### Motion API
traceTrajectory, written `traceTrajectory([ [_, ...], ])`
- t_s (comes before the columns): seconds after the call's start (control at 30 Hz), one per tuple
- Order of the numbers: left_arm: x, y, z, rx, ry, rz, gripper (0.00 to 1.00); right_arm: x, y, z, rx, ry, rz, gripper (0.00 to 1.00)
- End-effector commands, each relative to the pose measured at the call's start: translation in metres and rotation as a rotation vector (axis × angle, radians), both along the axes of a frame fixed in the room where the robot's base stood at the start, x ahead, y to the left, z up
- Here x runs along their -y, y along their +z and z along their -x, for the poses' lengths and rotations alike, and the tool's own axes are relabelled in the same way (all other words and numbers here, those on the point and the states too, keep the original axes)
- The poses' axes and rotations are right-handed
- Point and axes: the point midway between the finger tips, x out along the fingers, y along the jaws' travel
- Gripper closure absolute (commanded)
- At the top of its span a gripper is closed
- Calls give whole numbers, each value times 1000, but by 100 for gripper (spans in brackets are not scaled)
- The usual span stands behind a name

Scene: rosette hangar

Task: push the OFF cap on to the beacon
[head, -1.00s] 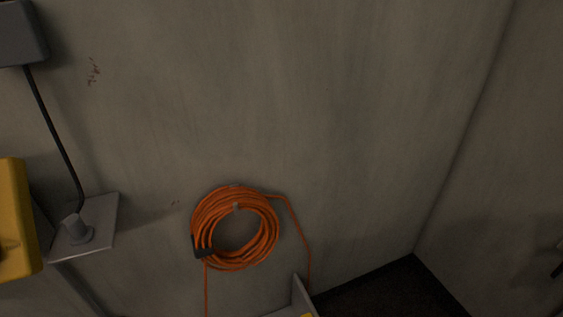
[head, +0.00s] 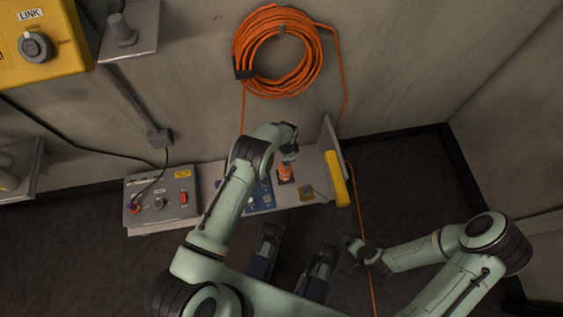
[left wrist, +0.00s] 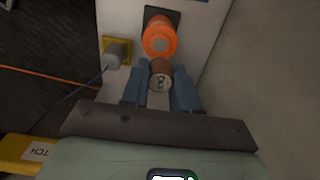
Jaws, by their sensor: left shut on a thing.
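The beacon (head: 286,174) is an orange, rounded piece on a dark square base on the shelf. It also shows in the left wrist view (left wrist: 160,36), just beyond my fingertips. My left gripper (left wrist: 161,82) is shut on a small brownish cap (left wrist: 160,75) with marks on its pale end, held between the two blue fingers. The cap appears close to the beacon; I cannot tell whether they touch. In the head view my left gripper (head: 290,157) is above the beacon and hides the cap. My right gripper (head: 352,247) hangs over the dark floor, away from the shelf; its jaws are unclear.
A grey cylinder on a yellow base (left wrist: 117,53) with a cord stands beside the beacon. A grey control box (head: 162,200) and a blue panel (head: 260,196) are to the left. A yellow bar (head: 335,180) edges the right side. An orange cable coil (head: 278,50) hangs on the wall.

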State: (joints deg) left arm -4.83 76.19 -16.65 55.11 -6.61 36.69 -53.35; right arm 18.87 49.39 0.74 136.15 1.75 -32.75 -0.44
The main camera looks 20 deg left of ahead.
Motion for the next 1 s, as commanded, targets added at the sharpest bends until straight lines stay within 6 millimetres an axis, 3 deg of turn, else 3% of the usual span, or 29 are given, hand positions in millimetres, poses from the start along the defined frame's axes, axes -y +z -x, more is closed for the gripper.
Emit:
traceTrajectory([
  [0.5,-1,-46,1,0,-1,-1,100,0,0,0,0,0,0,20],
  [1.0,-1,-54,1,1,0,0,100,0,0,0,0,0,0,20],
])
